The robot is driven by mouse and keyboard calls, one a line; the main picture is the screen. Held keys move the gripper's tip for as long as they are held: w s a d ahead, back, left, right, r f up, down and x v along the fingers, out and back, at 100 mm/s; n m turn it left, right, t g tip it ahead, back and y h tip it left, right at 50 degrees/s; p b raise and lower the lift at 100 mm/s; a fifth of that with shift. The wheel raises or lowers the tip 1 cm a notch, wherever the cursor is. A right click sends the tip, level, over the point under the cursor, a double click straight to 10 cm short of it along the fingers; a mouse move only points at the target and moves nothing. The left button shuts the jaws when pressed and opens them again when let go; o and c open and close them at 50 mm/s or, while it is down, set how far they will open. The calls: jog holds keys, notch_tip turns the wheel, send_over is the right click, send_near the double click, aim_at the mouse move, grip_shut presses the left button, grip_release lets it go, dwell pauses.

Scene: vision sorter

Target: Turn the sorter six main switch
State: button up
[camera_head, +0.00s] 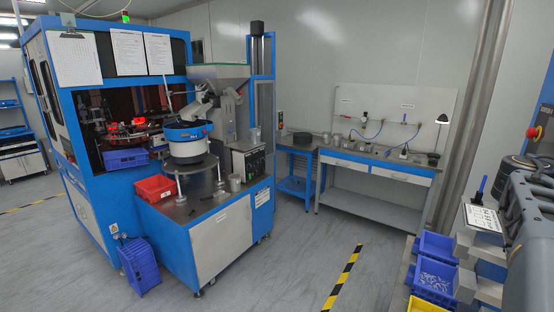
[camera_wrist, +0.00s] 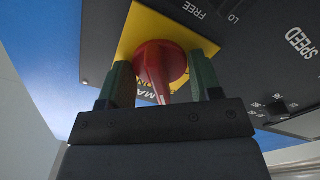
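The main switch (camera_wrist: 160,68) is a red rotary knob with a raised handle on a yellow square plate (camera_wrist: 141,27). The plate sits on a dark panel; the letters "MA" and "ON" show beside the knob. My gripper (camera_wrist: 162,82) has its two green fingers on either side of the knob, one left and one right. The narrow handle stands between them with visible space at each side, so the gripper looks open around it. In the head view a red knob with yellow (camera_head: 533,132) shows at the right edge; I cannot tell if it is the same one.
The dark panel (camera_wrist: 250,45) carries the words SPEED, FREE and LO. A blue and white sorter machine (camera_head: 222,243) stands left of centre. A workbench (camera_head: 375,160) stands at the back. Blue bins (camera_head: 436,245) are at lower right. The middle floor is clear.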

jog(key=c, duration=0.4)
jog(key=shift+o, duration=0.2)
jog(key=shift+f+m+b, duration=0.15)
jog(key=shift+m+b, duration=0.15)
jog(key=shift+b, duration=0.25)
jog(key=shift+m+b, duration=2)
jog(key=shift+b, duration=0.85)
jog(key=shift+m+b, duration=0.7)
jog(key=shift+b, duration=0.2)
jog(key=shift+m+b, duration=0.9)
jog(key=shift+m, duration=0.2)
jog(key=o, duration=0.9)
